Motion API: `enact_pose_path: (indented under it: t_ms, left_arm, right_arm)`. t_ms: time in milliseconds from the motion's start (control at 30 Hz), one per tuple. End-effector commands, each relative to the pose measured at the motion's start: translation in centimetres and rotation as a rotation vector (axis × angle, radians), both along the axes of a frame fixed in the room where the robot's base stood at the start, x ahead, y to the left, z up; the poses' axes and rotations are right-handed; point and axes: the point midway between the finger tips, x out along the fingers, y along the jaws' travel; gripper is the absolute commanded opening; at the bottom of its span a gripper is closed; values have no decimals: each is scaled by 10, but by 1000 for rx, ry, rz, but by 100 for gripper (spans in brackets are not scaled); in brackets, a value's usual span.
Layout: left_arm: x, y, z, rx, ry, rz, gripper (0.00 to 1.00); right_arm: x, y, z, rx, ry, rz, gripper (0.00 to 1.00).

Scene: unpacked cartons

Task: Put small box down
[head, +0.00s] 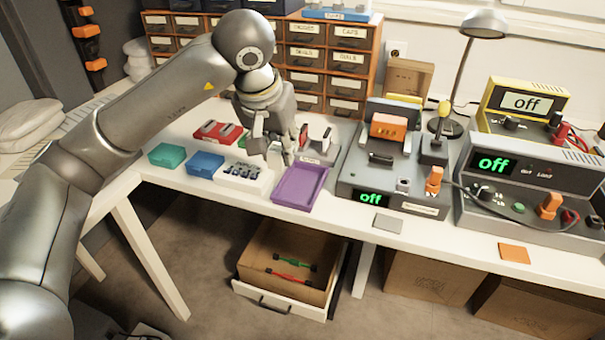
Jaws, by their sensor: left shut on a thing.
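The white box lies just left of and below the fingers, the purple tray just right. A blue box (205,164) and a green box (167,155) lie further left. My right gripper is not in view.
A red case (217,132) lies behind the boxes. A grey device (380,180) reading "off" stands right of the tray. A drawer cabinet (330,60) closes the back. Below the table edge, an open drawer (284,268) holds red and green items.

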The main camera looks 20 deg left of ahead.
Motion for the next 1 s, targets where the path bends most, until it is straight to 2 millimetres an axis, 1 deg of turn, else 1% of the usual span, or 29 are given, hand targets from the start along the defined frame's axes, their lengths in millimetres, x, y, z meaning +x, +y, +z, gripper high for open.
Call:
enact_pose_path:
  t_ms: [33,67,100,200,333,467,567,633,733,833,1000]
  left_arm:
    - [11,-6,-7,-1,5,0,3]
    - [18,-10,-11,-2,5,-1,3]
    - [23,-11,-22,-1,5,0,3]
    - [36,-17,-39,-1,4,0,3]
    - [48,-21,-53,0,1,0,3]
    - [53,-24,-59,-1,1,0,3]
    - [60,-27,-71,0,3,0,3]
    - [59,-27,-84,0,4,-1,3]
    - [59,-26,-95,0,2,-1,3]
    - [59,-26,-97,-1,-1,-1,3]
    - [59,-26,-97,0,-1,-1,3]
  right_arm:
    - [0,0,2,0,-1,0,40]
    - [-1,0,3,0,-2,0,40]
    - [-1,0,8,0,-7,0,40]
    - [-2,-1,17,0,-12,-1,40]
    - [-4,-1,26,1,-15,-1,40]
    - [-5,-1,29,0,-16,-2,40]
    - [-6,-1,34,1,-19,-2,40]
    - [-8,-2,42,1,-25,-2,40]
    - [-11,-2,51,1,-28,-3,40]
    - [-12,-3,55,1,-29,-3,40]
    - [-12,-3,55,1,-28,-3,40]
